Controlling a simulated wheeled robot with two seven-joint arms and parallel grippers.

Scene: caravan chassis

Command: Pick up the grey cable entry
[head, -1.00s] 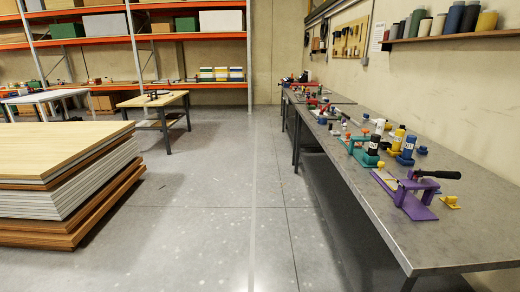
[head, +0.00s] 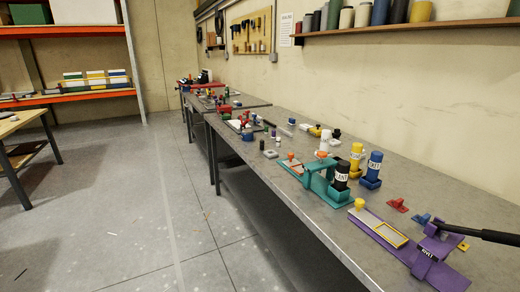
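Two small grey pieces lie on the grey workbench (head: 300,212): one flat grey piece (head: 270,154) left of the teal fixture, and another grey piece (head: 304,127) farther back. They are too small to tell which is the grey cable entry. Neither of my grippers is in view.
A teal fixture (head: 318,183) with a black bottle and a purple fixture (head: 425,255) with a black lever stand on the bench. White, yellow and blue bottles stand behind. A wooden table (head: 8,125) is at left.

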